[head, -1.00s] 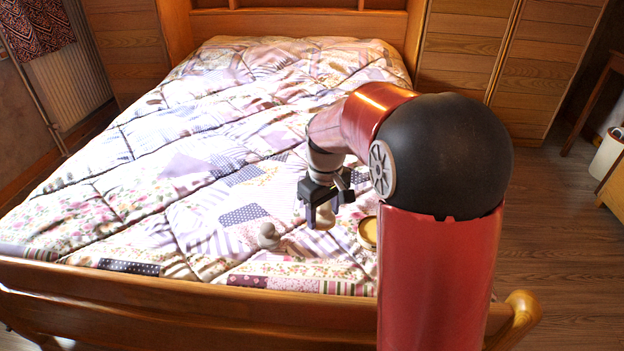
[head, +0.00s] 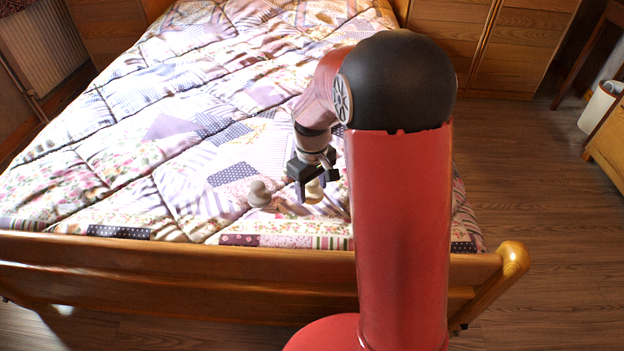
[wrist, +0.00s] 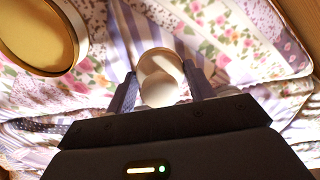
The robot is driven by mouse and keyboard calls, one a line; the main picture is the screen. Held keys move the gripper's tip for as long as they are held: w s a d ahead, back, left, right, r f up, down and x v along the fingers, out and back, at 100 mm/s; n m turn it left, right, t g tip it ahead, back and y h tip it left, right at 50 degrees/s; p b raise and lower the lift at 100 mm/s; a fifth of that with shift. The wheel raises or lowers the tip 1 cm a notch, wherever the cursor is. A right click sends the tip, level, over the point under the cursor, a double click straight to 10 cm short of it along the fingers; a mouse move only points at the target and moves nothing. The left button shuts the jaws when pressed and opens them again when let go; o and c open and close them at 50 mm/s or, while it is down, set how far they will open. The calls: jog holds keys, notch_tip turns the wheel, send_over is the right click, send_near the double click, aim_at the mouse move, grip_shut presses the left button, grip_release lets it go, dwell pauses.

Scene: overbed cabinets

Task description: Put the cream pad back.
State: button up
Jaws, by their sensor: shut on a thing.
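My gripper (head: 309,192) is over the foot end of the bed, pointing down. It is shut on a small cream rounded piece (head: 314,191), which I take to be the cream pad. In the wrist view the cream piece (wrist: 160,80) sits between the two fingers, its round end facing the camera. Its underside is hidden, so I cannot tell if it touches the quilt. A round gold dish with a pale rim (wrist: 38,38) lies at the upper left of the wrist view. My arm hides the dish in the head view.
A grey knob-shaped piece (head: 259,194) stands on the patchwork quilt (head: 150,150), left of my gripper. The wooden footboard (head: 200,268) runs along the near edge. The quilt further left is clear. Wooden cabinets (head: 520,45) stand at the back right.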

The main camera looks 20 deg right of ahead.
jog(key=shift+f, duration=0.4)
jog(key=o, duration=1)
